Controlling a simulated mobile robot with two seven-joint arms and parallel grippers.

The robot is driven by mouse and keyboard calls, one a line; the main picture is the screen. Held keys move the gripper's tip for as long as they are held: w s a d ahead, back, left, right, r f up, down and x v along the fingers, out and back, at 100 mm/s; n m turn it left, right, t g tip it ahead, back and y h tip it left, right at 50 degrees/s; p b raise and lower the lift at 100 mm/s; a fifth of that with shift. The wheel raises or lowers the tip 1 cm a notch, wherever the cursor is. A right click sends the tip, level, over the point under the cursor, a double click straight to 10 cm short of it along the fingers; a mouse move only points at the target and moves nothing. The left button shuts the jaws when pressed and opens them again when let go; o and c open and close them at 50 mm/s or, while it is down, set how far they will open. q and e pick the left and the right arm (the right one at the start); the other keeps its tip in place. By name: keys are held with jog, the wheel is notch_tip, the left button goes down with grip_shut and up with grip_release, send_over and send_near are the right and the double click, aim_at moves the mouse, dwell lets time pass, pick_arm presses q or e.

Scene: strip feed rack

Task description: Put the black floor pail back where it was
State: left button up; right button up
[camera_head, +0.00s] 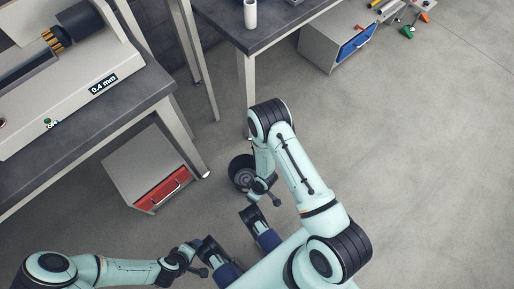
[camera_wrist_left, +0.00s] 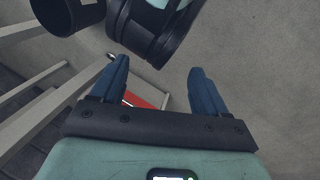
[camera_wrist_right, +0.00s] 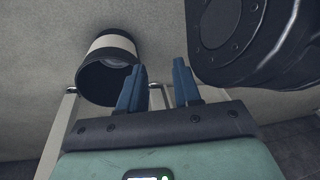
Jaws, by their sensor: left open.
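The black floor pail (camera_head: 242,170) stands by the table legs, partly hidden behind my right wrist. In the right wrist view the pail (camera_wrist_right: 92,82) shows its dark mouth and a pale band, left of my right gripper (camera_wrist_right: 160,68). That gripper's fingers are part-way apart with nothing seen between them; the left one overlaps the pail's edge in the picture. I cannot tell whether they touch. My left gripper (camera_wrist_left: 158,70) is open and empty, away from the pail. A dark cylinder at the top left of the left wrist view (camera_wrist_left: 68,14) looks like the pail.
A grey cabinet with a red drawer (camera_head: 160,188) stands left of the pail under the machine table (camera_head: 108,120). A second dark table (camera_head: 250,32) holds a white cylinder (camera_head: 250,14). A cabinet with a blue drawer (camera_head: 358,42) stands behind. Floor at right is clear.

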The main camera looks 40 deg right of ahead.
jog(key=s+a+r+m, duration=0.1)
jog(key=s+r+m, duration=0.4)
jog(key=r+m, duration=0.3)
jog(key=shift+a+m+t, duration=0.2)
jog(key=shift+m+t, duration=0.2)
pick_arm(q)
jog(key=s+d+r+g+p, duration=0.1)
jog(key=s+r+p, duration=0.1)
jog(key=r+p, duration=0.6)
jog(key=s+d+r+g+p, duration=0.1)
jog(key=s+r+p, duration=0.2)
jog(key=r+p, duration=0.6)
jog(key=shift+d+r+m+g+h, duration=0.25)
jog(key=shift+m+g+h, duration=0.05)
jog(key=shift+h, duration=0.1)
pick_arm(e)
jog(key=s+a+r+g, duration=0.1)
jog(key=s+r, duration=0.1)
jog(key=r, duration=0.6)
jog(key=s+a+r+g+y, duration=0.1)
jog(key=s+r, duration=0.1)
jog(key=r, duration=0.7)
jog(key=shift+s+a+r+n+g, duration=0.2)
jog(key=shift+s+a+n+g, duration=0.1)
jog(key=shift+s+a, duration=0.1)
